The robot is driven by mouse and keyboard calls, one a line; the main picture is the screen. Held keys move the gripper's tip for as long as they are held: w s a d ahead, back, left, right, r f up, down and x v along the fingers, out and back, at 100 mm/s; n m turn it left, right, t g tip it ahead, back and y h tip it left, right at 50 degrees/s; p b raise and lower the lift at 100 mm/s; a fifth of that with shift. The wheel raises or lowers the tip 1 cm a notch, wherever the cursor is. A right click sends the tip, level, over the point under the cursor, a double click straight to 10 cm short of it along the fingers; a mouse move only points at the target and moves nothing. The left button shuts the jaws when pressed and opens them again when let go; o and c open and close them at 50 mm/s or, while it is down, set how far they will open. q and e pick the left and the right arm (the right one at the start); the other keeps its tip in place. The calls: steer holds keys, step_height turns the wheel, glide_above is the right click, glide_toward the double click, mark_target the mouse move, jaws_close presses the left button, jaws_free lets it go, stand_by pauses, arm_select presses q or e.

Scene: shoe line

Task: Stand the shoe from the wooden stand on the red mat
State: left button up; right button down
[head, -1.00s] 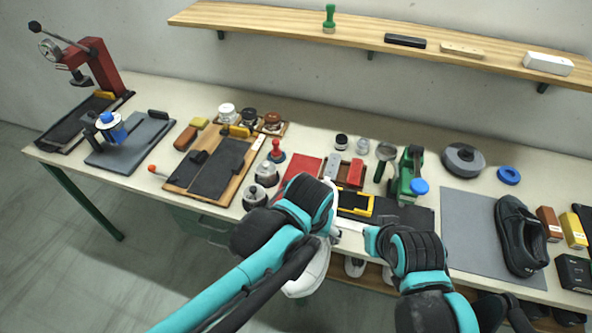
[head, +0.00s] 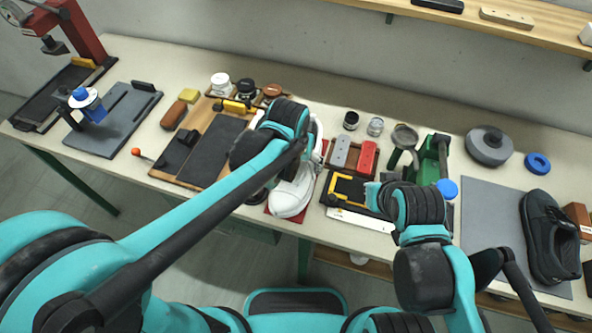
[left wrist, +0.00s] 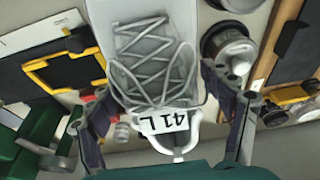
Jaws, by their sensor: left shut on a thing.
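A white shoe (head: 290,196) with laces is at the red mat (head: 307,216), its toe toward the table's front edge. Only slivers of the mat show around it. I cannot tell whether the sole touches the mat. My left gripper (head: 290,150) is shut on the shoe from above, and the arm hides part of it. In the left wrist view the shoe (left wrist: 150,50) lies between the two fingers (left wrist: 160,125), with a "41 L" label at its tongue. My right gripper (head: 373,194) is over the yellow-framed tray; its fingers are not clear.
Left of the mat is a wooden board (head: 195,185) with dark pads. A black shoe (head: 548,240) stands on a grey mat (head: 490,215). Jars line the back.

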arm_select(q)
steer(key=shift+w+a+f, duration=0.3)
steer(key=shift+w+f, duration=0.15)
steer(key=shift+w, duration=0.3)
step_height(320, 180, down, 4)
steer(key=shift+f+b, duration=0.1)
steer(key=shift+b, duration=1)
steer(key=o, duration=1.4)
